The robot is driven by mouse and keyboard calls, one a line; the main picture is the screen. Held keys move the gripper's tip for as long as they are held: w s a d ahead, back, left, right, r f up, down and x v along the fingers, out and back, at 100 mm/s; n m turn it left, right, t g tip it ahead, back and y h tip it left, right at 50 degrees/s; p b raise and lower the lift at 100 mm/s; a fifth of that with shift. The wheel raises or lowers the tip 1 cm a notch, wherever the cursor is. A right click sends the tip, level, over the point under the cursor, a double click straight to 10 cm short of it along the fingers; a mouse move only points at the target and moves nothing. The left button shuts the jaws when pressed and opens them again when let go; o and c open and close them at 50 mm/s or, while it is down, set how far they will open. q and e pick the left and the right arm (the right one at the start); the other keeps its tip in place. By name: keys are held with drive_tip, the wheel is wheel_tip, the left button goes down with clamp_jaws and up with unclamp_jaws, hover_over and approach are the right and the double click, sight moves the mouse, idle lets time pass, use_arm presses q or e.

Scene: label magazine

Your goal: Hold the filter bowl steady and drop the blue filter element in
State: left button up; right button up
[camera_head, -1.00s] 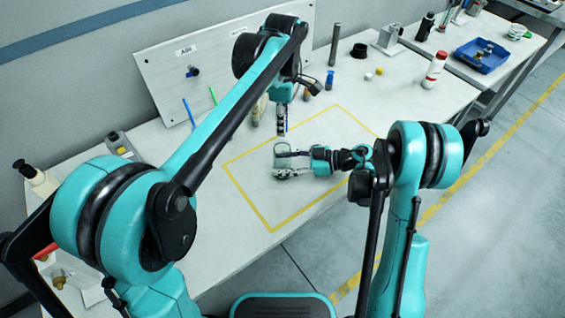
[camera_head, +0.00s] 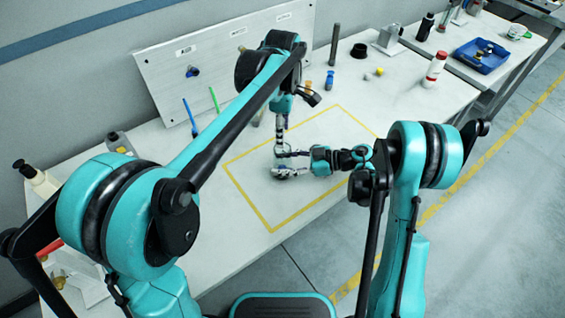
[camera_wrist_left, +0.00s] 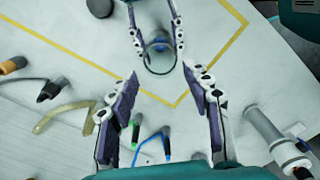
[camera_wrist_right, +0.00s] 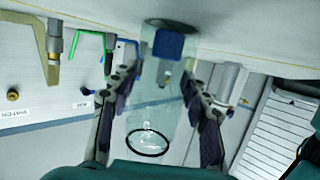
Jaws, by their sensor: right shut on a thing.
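The clear filter bowl (camera_wrist_right: 150,105) stands between the fingers of my right gripper (camera_wrist_right: 158,85), which is shut on its sides. The bowl's dark-ringed open end shows in the left wrist view (camera_wrist_left: 160,62). The blue filter element (camera_wrist_right: 168,43) is inside the bowl, at its base end; it shows faintly through the mouth in the left wrist view (camera_wrist_left: 160,43). My left gripper (camera_wrist_left: 170,80) is open and empty, above the bowl's mouth. In the head view my left gripper (camera_head: 280,152) and right gripper (camera_head: 286,171) hide most of the bowl.
The yellow outline (camera_head: 243,205) on the table surrounds the bowl. A blue tray (camera_head: 482,56) and a white bottle (camera_head: 434,70) are at the right.

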use_arm(q)
wheel_tip(320, 180, up, 12)
idle(0.6)
use_arm(e)
drive_tip(key=o, duration=1.3)
